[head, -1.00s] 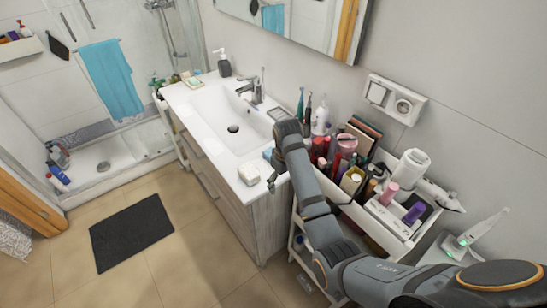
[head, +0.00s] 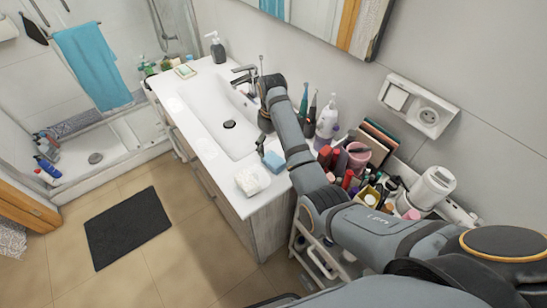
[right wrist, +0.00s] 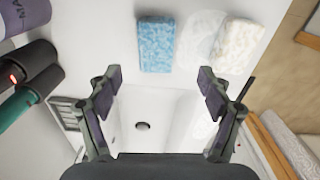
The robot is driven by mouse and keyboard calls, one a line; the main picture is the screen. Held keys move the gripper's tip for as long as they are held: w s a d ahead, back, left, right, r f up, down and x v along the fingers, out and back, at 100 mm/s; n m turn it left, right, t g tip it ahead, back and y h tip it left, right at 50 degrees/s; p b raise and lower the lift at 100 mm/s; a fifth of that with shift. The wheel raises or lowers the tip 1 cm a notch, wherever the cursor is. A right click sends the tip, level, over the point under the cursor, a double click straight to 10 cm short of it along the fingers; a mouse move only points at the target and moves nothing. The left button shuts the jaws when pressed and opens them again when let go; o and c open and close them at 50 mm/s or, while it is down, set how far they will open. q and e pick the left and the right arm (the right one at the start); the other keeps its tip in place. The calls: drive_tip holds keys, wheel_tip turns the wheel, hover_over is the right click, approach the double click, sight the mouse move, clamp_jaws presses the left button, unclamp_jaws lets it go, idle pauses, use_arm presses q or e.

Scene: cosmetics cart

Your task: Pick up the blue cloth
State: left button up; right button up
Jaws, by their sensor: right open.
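A folded blue cloth (head: 274,161) lies on the white sink counter, near its right edge. It also shows in the right wrist view (right wrist: 156,44) as a small blue mottled rectangle, just beyond the fingertips. My right gripper (right wrist: 158,78) is open and empty, with its fingers on either side of the line toward the cloth. In the head view my right gripper (head: 262,143) is over the counter beside the basin, close to the blue cloth; its fingertips are small and partly hidden by my wrist. My left gripper is not in view.
A white, patterned folded cloth or sponge (head: 252,180) lies beside the blue cloth. The sink basin (head: 222,105) and faucet (head: 243,74) are close to my wrist. A crowded cosmetics cart (head: 378,182) stands under my forearm. A larger blue towel (head: 93,65) hangs at the shower.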

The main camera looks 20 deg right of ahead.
sight(274, 159)
drive_tip(key=f, duration=0.2)
drive_tip(key=shift+s+f, duration=0.25)
drive_tip(key=shift+f, duration=0.05)
drive_tip(key=f, duration=0.1)
drive_tip(key=f+p, duration=0.1)
drive_tip(key=f, duration=0.1)
drive_tip(key=shift+w+d+p, duration=0.25)
drive_tip(key=shift+w+p, duration=0.1)
drive_tip(key=shift+p, duration=0.05)
wheel_tip(274, 159, down, 3)
drive_tip(key=shift+d+f, duration=0.1)
drive_tip(key=shift+f, duration=0.1)
drive_tip(key=c, duration=1.3)
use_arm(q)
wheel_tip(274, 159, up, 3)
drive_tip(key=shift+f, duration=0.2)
use_arm(e)
drive_tip(key=shift+o, duration=0.2)
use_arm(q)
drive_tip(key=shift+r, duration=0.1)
